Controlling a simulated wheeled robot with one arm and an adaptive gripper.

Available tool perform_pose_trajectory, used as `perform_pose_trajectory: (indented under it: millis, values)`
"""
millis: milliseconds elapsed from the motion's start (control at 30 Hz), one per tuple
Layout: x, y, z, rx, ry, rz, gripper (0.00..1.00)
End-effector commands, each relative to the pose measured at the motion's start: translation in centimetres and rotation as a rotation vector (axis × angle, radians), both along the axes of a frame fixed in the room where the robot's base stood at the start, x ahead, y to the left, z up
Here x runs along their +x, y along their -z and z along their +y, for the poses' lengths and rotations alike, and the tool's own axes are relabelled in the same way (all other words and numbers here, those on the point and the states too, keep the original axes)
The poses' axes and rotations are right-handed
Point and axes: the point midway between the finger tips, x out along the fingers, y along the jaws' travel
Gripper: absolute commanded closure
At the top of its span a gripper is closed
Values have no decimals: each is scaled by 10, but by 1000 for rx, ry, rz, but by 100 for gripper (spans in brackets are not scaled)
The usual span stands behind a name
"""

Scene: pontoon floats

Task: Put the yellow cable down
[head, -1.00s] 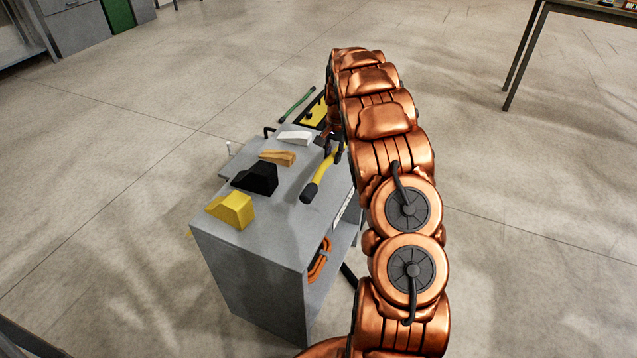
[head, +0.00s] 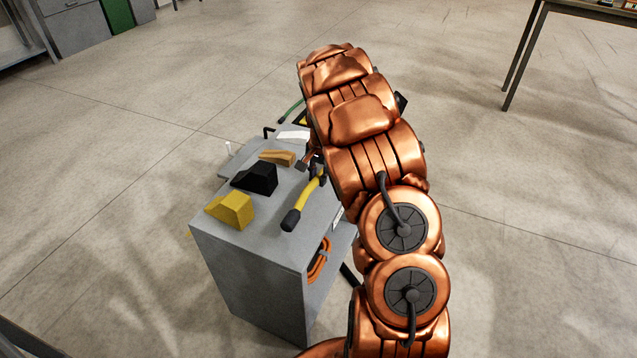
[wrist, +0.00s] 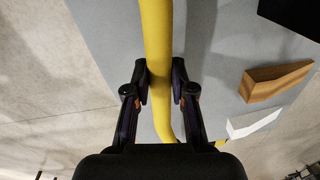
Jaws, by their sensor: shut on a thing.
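The yellow cable (head: 306,204) has a black end and shows over the right side of the grey cabinet top in the head view. In the wrist view the yellow cable (wrist: 158,40) runs from the top edge down between my fingers. My gripper (wrist: 160,88) is shut on it, with one finger on each side. In the head view my gripper (head: 312,168) is partly hidden by my copper arm. I cannot tell whether the cable touches the cabinet top.
The grey cabinet (head: 255,275) carries a yellow block (head: 232,209), a black block (head: 256,178), a tan wedge (head: 277,157) and a white wedge (head: 293,135). An orange coil (head: 319,260) sits on its side shelf. Bare top lies in front of the cable.

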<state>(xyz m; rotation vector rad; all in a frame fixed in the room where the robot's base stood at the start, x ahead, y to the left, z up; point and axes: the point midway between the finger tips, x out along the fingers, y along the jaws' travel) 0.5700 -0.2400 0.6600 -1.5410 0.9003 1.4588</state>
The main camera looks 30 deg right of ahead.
Motion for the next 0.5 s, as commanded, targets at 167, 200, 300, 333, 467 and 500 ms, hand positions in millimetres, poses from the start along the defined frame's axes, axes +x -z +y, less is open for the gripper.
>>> perform_pose_trajectory:
  millis: [167,200,300,333,467,500]
  values:
    - [-1,24,0,0,2,2,100]
    - [-1,27,0,2,3,2,100]
    - [0,28,-1,1,2,0,100]
    - [0,27,0,0,2,0,100]
    - [0,27,-1,0,1,0,100]
    - [0,27,0,0,1,0,100]
